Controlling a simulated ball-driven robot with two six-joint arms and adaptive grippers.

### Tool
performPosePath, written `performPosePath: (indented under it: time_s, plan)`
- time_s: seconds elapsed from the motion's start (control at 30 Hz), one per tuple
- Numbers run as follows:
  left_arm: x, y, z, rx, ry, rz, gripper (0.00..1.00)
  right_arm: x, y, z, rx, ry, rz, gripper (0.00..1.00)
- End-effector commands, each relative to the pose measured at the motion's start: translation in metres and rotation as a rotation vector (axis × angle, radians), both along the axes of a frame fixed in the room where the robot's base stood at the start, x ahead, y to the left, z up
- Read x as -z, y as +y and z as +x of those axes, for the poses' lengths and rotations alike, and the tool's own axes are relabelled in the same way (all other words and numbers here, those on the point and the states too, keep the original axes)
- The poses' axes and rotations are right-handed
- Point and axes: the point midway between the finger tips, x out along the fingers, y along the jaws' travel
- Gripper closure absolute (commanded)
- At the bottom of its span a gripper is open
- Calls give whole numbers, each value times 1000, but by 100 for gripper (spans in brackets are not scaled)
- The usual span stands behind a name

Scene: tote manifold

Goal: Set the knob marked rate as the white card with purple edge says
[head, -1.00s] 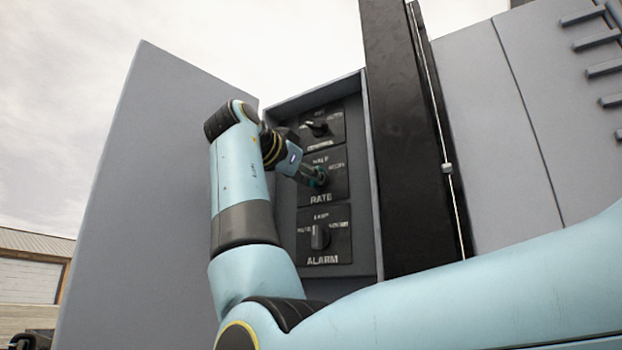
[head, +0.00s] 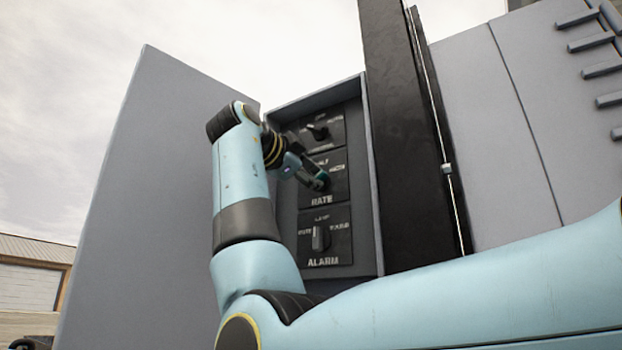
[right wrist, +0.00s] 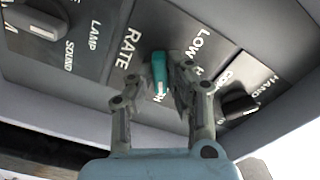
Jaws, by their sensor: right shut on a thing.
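The rate knob (right wrist: 159,72) is teal and sits on a black plate (right wrist: 128,60) lettered RATE in the right wrist view. LOW is readable there, and another label beside the knob is partly hidden. In the head view the rate plate (head: 337,190) is the middle of three. My right gripper (head: 318,180) reaches it from the left, its fingers shut on the rate knob. In the right wrist view the fingers (right wrist: 158,82) stand on either side of it. I cannot tell exactly where the knob points. No white card with purple edge shows. My left gripper is not in view.
The alarm knob (head: 320,238) is below and another knob (head: 319,132) above, in the same recessed grey box (head: 370,170). A large grey panel (head: 150,190) stands left, a dark post (head: 410,130) right. The box rim is close around my gripper.

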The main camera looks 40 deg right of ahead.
Motion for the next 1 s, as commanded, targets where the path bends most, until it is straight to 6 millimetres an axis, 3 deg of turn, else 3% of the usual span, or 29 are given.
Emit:
performPosePath:
  time_s: [0.4,0.43,0.6,0.87,1.0]
  plan:
    - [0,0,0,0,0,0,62,2,0,0,0,-6,7,100]
    - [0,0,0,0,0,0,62,2,0,0,0,-6,7,82]
    - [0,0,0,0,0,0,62,1,0,0,1,-6,6,62]
    - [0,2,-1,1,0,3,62,1,2,0,0,-7,4,62]
    - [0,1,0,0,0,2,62,1,17,-5,-4,-6,5,62]
